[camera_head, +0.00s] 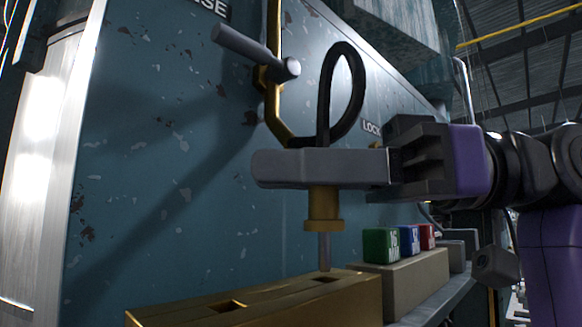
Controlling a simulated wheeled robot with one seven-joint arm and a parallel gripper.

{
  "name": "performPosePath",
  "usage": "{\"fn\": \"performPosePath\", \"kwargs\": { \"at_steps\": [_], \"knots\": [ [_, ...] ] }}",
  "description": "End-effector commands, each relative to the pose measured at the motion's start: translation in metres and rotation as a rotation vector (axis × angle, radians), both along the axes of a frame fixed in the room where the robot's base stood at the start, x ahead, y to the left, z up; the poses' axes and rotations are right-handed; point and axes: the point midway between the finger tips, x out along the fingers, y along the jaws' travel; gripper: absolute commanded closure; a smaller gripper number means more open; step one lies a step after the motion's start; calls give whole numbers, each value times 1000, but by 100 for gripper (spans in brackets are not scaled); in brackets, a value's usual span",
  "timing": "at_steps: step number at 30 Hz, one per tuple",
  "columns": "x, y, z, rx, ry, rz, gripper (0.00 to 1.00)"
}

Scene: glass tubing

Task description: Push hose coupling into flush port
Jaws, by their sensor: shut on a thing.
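The hose coupling (324,208) has a brass collar with a thin grey stem pointing down, and a black hose (355,95) loops up above it. My gripper (298,168) reaches in from the right and is shut on the coupling, holding it roughly upright. The fingers hide its upper part. Below is a brass block (345,300) with two dark openings in its top, one at left (228,306) and one at right (327,279). The stem's tip is right by the right opening; I cannot tell whether it touches or enters. No label shows which opening is the flush port.
Right of the brass block, a beige block (410,285) carries green (381,246), blue (408,239) and red (427,236) cubes. A worn teal panel (180,200) stands close behind, with a grey bar (255,52) and a brass pipe (274,105) above the gripper.

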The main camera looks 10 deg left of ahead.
Motion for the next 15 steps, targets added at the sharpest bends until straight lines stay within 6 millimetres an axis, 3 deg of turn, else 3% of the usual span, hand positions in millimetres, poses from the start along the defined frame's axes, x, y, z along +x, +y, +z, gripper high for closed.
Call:
{"fn": "performPosePath", "kwargs": {
  "at_steps": [15],
  "knots": [
    [0, 0, -6, 0, 0, 0, 100]
  ]
}}
